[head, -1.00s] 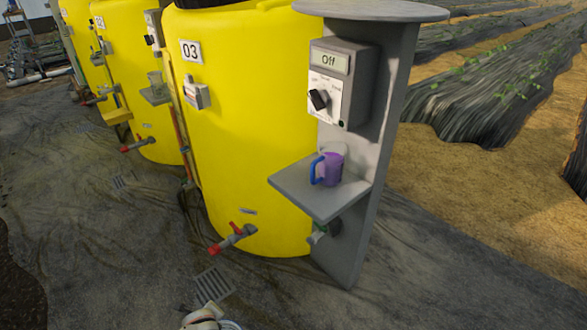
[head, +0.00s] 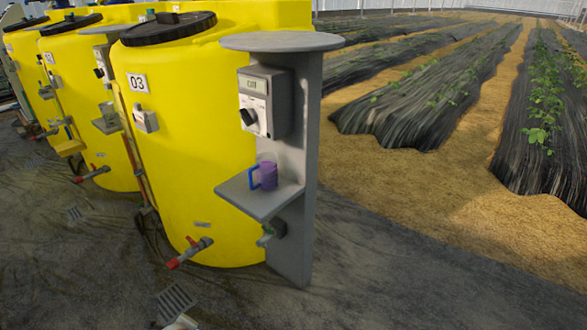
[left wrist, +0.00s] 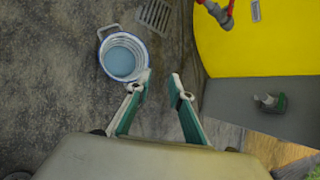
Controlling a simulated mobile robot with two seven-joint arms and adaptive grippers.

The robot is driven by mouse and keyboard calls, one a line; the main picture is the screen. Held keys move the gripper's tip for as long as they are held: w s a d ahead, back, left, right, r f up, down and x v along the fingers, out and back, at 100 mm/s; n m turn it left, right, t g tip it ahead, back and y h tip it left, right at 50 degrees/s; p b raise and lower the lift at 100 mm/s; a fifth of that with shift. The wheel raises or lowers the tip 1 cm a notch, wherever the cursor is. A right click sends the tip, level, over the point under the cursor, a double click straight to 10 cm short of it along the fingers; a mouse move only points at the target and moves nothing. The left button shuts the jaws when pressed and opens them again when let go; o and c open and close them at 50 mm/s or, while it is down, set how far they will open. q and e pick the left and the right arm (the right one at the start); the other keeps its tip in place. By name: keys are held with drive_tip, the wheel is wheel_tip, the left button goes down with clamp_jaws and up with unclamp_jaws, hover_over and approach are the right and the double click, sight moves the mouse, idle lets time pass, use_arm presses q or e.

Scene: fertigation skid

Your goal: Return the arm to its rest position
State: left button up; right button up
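My left gripper (left wrist: 160,75) shows in the left wrist view, pointing down over the ground. Its two green and grey fingers are apart with nothing between them. A metal bucket (left wrist: 104,34) with a blue rim and bluish liquid (left wrist: 119,61) stands on the ground just beyond the left fingertip in that view, apart from the fingers. In the head view only a small pale shape (head: 182,322) shows at the bottom edge; I cannot tell what it is. My right gripper is in neither view.
Yellow tank 03 (head: 185,110) stands beside a grey post with a control box (head: 270,95) and a shelf (head: 238,198) holding a purple mug (head: 268,175). A red-handled valve (head: 190,252) juts out low. A floor grate (head: 177,299) lies in front. Ground at lower right is clear.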

use_arm(q)
drive_tip(key=s+d+r+n+t+h+p, duration=0.1)
drive_tip(key=s+d+r+n+h, duration=0.1)
drive_tip(key=s+d+n, duration=0.35)
drive_tip(key=s+d+r+n+t+h+p, duration=0.1)
drive_tip(key=s+d+r+n+h+p, duration=0.15)
drive_tip(key=s+d, duration=0.55)
drive_tip(key=s+d+r+n+t+h+p, duration=0.1)
drive_tip(key=s+d+r+n, duration=0.1)
drive_tip(key=s+r+n, duration=0.9)
wheel_tip(320, 180, up, 4)
drive_tip(key=shift+s+d+f+t, duration=0.15)
drive_tip(key=shift+s+t, duration=0.25)
drive_tip(key=shift+s, duration=0.4)
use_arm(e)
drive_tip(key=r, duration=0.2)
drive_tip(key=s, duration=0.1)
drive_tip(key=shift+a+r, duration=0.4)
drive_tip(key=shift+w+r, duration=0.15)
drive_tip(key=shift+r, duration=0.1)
